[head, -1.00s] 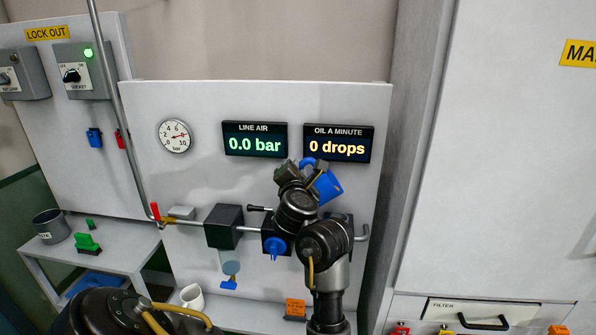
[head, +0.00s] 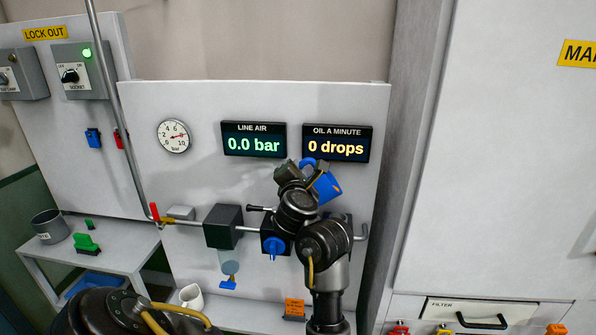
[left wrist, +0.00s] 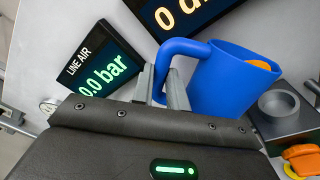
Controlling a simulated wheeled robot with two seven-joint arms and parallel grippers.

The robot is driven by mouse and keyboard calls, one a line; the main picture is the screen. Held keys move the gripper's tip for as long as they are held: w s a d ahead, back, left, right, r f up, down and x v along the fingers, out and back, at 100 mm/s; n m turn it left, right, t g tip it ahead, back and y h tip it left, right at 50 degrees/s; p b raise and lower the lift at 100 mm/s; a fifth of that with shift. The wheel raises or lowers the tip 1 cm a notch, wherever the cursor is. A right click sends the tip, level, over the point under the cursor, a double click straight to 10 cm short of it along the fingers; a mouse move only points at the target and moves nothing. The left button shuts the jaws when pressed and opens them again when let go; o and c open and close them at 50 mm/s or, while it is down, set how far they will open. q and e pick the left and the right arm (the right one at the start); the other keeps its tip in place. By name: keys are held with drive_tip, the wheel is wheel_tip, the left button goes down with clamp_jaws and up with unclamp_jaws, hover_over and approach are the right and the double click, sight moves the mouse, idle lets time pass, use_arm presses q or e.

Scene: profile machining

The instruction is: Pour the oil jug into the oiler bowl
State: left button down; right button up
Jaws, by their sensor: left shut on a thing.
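A blue jug (head: 327,187) is held up in front of the panel, just below the oil display, and looks tilted. In the left wrist view the jug (left wrist: 222,85) shows orange oil (left wrist: 258,64) inside its mouth. My left gripper (head: 313,170) is shut on its handle; the fingers (left wrist: 165,85) show there in the left wrist view. A dark block with a round grey opening (left wrist: 281,104), which looks like the oiler bowl, sits just right of the jug, apart from it in this view. In the head view my arm mostly hides it. My right gripper is not in view.
The oil display (head: 337,145) reads 0 drops and the line air display (head: 254,139) 0.0 bar. An orange cap (left wrist: 302,158) lies beside the opening. A black block (head: 223,226) and blue knob (head: 275,247) are on the pipe. A white jug (head: 191,296) stands below.

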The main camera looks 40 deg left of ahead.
use_arm(q)
drive_tip(key=shift+w+d+r+m+p, duration=0.2)
drive_tip(key=shift+w+d+m+p, duration=0.45)
drive_tip(key=shift+m, duration=0.35)
idle(2.9)
drive_tip(key=shift+d+m, duration=0.1)
drive_tip(key=shift+m, duration=0.2)
idle(1.5)
idle(0.4)
drive_tip(key=s+a+f+n+b, duration=0.1)
drive_tip(key=n+b, duration=0.1)
drive_tip(key=b, duration=0.1)
drive_tip(key=shift+s+a+n, duration=0.2)
drive_tip(key=shift+n, duration=0.2)
drive_tip(key=shift+s+a+n+b, duration=0.2)
drive_tip(key=shift+a+n+b, duration=0.05)
drive_tip(key=shift+n+b, duration=0.15)
drive_tip(key=shift+r, duration=0.15)
drive_tip(key=n+b, duration=0.1)
drive_tip(key=f+n+b, duration=0.1)
drive_tip(key=b, duration=0.1)
drive_tip(key=s+a+f+n+b, duration=0.1)
drive_tip(key=shift+f+n, duration=0.15)
drive_tip(key=shift+n, duration=0.15)
drive_tip(key=shift+w+n+b, duration=0.1)
drive_tip(key=shift+n+b, duration=0.2)
drive_tip(key=shift+b, duration=0.05)
